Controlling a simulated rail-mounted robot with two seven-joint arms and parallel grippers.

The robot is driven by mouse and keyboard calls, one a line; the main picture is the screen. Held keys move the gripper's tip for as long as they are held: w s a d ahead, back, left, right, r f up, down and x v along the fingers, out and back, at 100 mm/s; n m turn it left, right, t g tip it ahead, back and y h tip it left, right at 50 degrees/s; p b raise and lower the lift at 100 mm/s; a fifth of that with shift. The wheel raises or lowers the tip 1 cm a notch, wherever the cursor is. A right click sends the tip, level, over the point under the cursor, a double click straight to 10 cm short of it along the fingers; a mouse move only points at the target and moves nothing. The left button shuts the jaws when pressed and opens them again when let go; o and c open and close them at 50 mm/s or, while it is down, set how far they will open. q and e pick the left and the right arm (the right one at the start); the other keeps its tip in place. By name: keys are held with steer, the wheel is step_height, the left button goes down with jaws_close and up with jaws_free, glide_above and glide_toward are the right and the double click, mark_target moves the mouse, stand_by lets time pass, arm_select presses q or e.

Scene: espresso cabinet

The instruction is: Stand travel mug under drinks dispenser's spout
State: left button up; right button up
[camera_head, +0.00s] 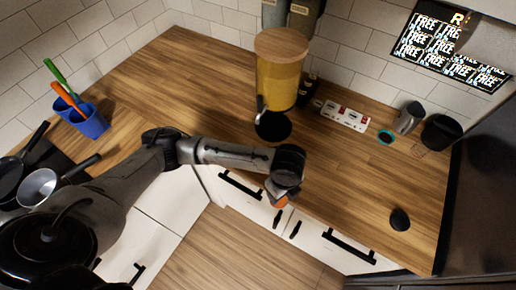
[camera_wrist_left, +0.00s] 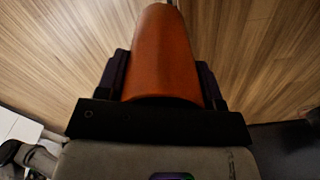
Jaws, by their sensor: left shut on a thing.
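The drinks dispenser (camera_head: 279,82) stands at the back of the wooden counter, with a yellow drink and a round wooden lid. Its spout (camera_head: 261,108) faces the front left, above a black round base or mat (camera_head: 273,126). My left gripper (camera_head: 279,196) is at the counter's front edge, apart from and in front of the dispenser. It is shut on an orange rounded thing (camera_head: 281,202), which I take to be the travel mug. In the left wrist view the orange mug (camera_wrist_left: 163,55) fills the space between the fingers. Most of it is hidden in the head view. My right gripper is not in view.
A blue holder (camera_head: 88,122) with utensils and pans (camera_head: 40,187) are at the left. A white and red panel (camera_head: 344,116), a grey pitcher (camera_head: 409,118) and a black container (camera_head: 440,133) are at the back right. A small black thing (camera_head: 400,219) lies front right. The middle right counter is clear.

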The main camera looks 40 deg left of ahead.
arm_select(q)
steer(key=shift+w+a+f, duration=0.6)
steer(key=shift+w+a, duration=0.75)
steer(key=shift+a, duration=1.25)
steer(key=shift+w+a+f, duration=0.55)
steer(key=shift+w+a, duration=0.8)
steer(key=shift+a, duration=1.2)
steer(key=shift+w+a+f, duration=0.6)
steer(key=shift+w+a, duration=0.75)
steer(key=shift+a, duration=1.25)
steer(key=o, duration=1.1)
steer(key=shift+f, duration=0.1)
